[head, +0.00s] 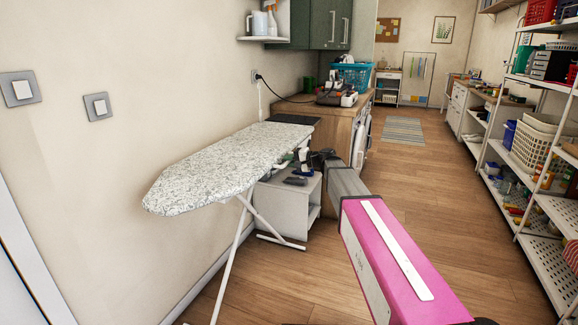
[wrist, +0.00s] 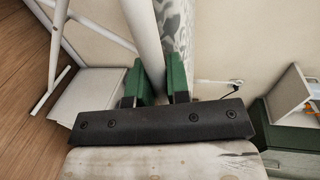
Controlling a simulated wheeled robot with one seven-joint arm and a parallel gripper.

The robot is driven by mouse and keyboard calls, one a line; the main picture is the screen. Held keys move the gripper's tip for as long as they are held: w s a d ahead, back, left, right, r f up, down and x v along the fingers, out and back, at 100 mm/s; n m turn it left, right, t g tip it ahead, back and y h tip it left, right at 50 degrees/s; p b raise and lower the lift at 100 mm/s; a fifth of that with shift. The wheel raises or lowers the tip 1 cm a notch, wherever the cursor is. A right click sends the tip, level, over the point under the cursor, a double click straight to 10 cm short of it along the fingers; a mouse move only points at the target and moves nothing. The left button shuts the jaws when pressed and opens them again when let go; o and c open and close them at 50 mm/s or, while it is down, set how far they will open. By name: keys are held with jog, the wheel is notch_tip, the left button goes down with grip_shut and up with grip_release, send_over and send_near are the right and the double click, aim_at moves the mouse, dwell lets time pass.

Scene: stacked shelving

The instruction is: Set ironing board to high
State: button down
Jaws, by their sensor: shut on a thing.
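The ironing board (head: 220,165) has a grey-white speckled cover and stands beside the left wall on thin white legs (head: 228,265). Its rounded end points left, and a dark rest (head: 291,119) is at its far end. My gripper (head: 304,158) is at the board's right side edge, small and partly hidden by my arm in the head view. The exact contact is partly hidden.
A small white cabinet (head: 285,208) stands under the board. Behind it is a wooden counter (head: 345,112) with a power strip and blue basket. White shelves (head: 540,150) line the right side.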

jog(key=shift+r, duration=2.35)
jog(key=shift+w, duration=0.1)
jog(key=c, duration=1.1)
grip_release()
jog(key=shift+d, duration=0.2)
jog(key=v, duration=1)
jog(key=shift+s+d, duration=0.2)
